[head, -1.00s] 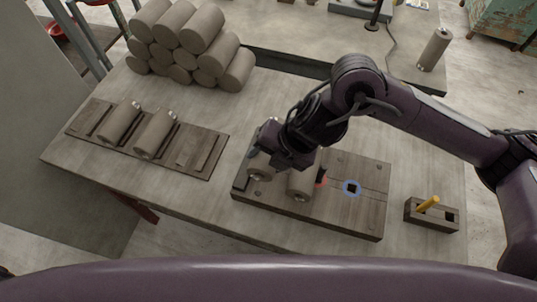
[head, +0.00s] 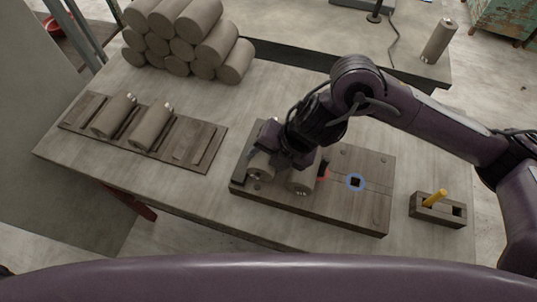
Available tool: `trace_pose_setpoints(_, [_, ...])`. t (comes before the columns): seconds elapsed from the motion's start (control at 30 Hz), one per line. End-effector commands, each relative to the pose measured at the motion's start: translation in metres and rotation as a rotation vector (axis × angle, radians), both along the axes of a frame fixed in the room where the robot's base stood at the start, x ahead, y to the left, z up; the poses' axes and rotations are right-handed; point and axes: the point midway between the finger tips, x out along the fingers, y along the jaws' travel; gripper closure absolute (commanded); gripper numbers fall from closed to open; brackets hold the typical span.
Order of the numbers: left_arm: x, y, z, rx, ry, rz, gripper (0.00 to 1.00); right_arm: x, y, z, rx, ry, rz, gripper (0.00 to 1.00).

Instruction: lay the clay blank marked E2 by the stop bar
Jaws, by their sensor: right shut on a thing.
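A wooden board (head: 373,211) lies at the table's front, with a dark bar (head: 239,166) at its left end, seemingly the stop bar. I cannot read an E2 mark. My left gripper is out of view.
A slotted rack (head: 207,150) at left holds two blanks (head: 114,115). Several blanks are stacked (head: 190,43) behind. A small wooden block (head: 424,211) with a yellow peg (head: 434,198) stands right. Another cylinder (head: 438,40) stands upright at back right. A blue ring (head: 355,174) marks the board.

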Motion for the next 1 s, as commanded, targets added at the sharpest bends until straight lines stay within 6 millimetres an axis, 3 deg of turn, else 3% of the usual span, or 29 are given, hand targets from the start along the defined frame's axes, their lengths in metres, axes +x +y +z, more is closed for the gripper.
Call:
trace_pose_setpoints(0.93, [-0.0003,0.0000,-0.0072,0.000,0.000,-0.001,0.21,0.0005,0.0006,-0.0084,0.002,-0.002,0.000,0.88])
trace_pose_setpoints(0.97, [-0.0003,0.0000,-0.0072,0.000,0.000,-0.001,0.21,0.0005,0.0006,-0.0084,0.002,-0.002,0.000,0.44])
trace_pose_setpoints(1.0, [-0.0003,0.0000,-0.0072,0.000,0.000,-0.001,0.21,0.0005,0.0006,-0.0084,0.002,-0.002,0.000,0.38])
